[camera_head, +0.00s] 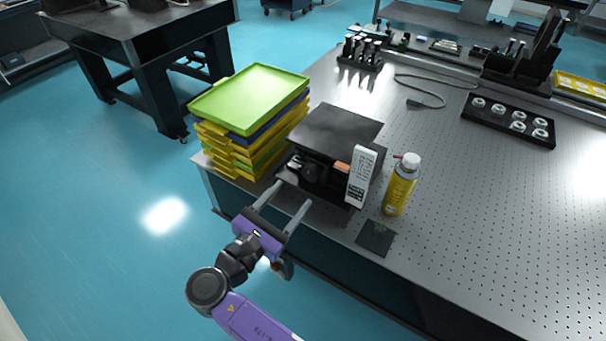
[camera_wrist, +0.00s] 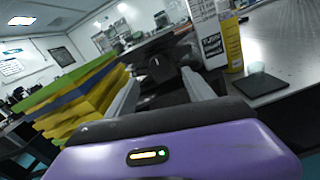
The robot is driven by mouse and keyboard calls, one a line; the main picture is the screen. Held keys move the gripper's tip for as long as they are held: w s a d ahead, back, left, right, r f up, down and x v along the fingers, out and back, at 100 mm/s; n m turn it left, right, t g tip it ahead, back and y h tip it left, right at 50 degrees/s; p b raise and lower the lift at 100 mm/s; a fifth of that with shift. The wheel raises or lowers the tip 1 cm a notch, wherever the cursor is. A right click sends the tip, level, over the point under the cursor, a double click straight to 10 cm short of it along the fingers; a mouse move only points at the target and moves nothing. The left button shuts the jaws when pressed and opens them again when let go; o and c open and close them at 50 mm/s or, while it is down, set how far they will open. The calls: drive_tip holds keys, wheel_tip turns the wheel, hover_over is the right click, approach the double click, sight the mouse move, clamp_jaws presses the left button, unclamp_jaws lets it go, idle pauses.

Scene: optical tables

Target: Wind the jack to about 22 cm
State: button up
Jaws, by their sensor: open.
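The jack (camera_head: 335,128) is a black lab jack with a flat square top plate, standing at the near left edge of the optical table. Its dark knob (camera_head: 311,174) faces my gripper, and it also shows in the wrist view (camera_wrist: 160,66). A white upright scale card (camera_head: 361,176) with printed marks stands at the jack's right front corner; its figures are too small to read. My gripper (camera_head: 288,198) is open and empty, just short of the jack's front, with its two fingers pointing toward the knob. In the wrist view the knob appears between the fingertips, apart from them.
Stacked green, blue and yellow trays (camera_head: 249,99) stand close at the jack's left.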

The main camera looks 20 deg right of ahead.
sight(309, 176)
drive_tip(key=shift+p+x, duration=0.45)
drive_tip(key=shift+x, duration=3.45)
clamp_jaws()
